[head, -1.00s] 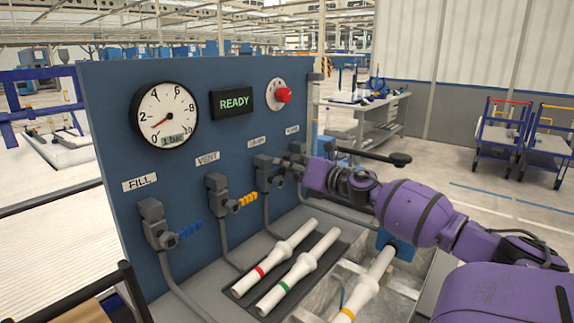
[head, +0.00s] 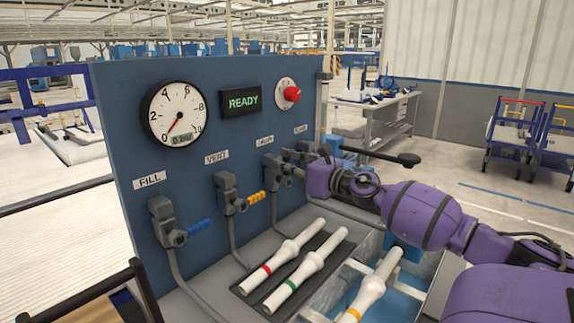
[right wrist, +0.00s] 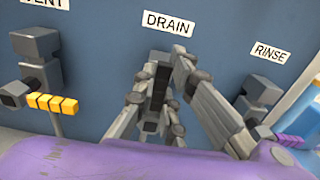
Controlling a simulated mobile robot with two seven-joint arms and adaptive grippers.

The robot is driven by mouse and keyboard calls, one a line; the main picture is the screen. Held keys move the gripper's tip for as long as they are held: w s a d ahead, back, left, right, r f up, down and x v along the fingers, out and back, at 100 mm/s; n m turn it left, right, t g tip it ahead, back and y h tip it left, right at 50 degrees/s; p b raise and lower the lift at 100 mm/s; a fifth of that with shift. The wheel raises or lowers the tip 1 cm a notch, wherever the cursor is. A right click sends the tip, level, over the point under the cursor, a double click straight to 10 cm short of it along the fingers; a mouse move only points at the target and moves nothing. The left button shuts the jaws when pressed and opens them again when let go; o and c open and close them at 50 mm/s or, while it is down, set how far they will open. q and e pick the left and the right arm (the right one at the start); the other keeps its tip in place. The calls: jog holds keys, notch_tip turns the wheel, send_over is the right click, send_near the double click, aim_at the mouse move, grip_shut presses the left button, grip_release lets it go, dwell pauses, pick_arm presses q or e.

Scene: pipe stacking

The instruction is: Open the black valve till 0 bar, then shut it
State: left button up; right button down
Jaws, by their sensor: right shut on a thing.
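The black valve handle (right wrist: 159,88) shows between my fingers in the right wrist view, below the DRAIN label. Its grey valve body (head: 270,168) is on the blue panel in the head view. My right gripper (right wrist: 160,92) is shut on the black handle. In the head view the gripper (head: 293,172) partly hides the handle, so its exact angle is hard to tell. The round gauge (head: 174,112) has its red needle at the 0 mark, and its small display appears to read 0 bar. My left gripper is not in view.
The FILL valve has a blue handle (head: 200,232), the VENT valve a yellow one (head: 250,203). The RINSE valve's purple handle (right wrist: 289,140) is close on the right. A READY display (head: 241,101) and red button (head: 291,94) sit above. White pipes (head: 290,250) lie below.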

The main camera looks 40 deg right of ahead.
jog(key=c, duration=1.8)
grip_release()
jog(key=shift+s, duration=0.1)
jog(key=shift+s+f, duration=0.1)
jog(key=shift+s, duration=0.2)
jog(key=s+d, duration=0.1)
jog(key=s, duration=1)
jog(key=shift+s, duration=0.1)
